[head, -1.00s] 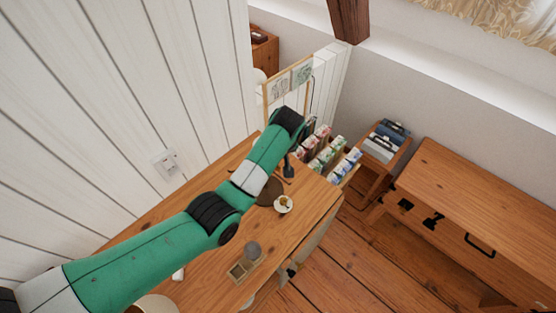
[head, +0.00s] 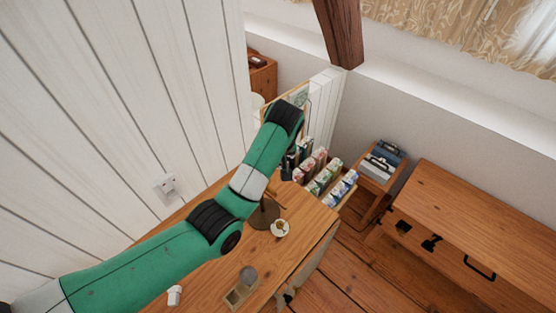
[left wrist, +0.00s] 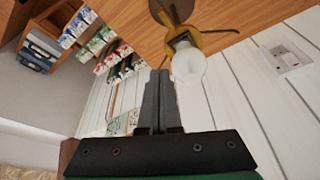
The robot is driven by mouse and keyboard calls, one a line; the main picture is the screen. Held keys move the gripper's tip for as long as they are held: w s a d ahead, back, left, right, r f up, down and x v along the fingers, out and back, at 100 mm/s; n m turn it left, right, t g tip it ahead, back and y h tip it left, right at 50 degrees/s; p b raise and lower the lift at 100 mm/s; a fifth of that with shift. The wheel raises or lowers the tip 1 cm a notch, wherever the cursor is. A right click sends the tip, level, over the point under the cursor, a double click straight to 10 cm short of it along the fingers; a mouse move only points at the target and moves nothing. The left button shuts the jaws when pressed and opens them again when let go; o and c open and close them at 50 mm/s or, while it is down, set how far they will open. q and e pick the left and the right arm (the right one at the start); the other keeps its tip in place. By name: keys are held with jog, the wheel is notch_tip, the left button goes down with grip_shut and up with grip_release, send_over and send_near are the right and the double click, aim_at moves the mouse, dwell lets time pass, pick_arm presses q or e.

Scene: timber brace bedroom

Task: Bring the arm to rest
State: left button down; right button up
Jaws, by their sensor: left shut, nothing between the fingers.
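My left arm comes in from the left in the head view, green with black joints, and reaches over the wooden desk (head: 205,270). Its gripper is hidden or too unclear to make out there. In the left wrist view my left gripper (left wrist: 159,76) is shut, its two dark fingers together and nothing between them. A lamp with a white bulb (left wrist: 188,63) and a yellowish holder is beside the fingertips, to their right in that view; I cannot tell whether they touch. My right gripper is in neither view.
On the desk are a cup on a saucer (head: 279,229), a dark round base (head: 264,214), a small wooden tray (head: 236,297) and a white object (head: 174,295). Patterned boxes (head: 325,177) stand at its far end. A wooden cabinet (head: 490,220) is at right. White panelling (head: 120,120) is at left.

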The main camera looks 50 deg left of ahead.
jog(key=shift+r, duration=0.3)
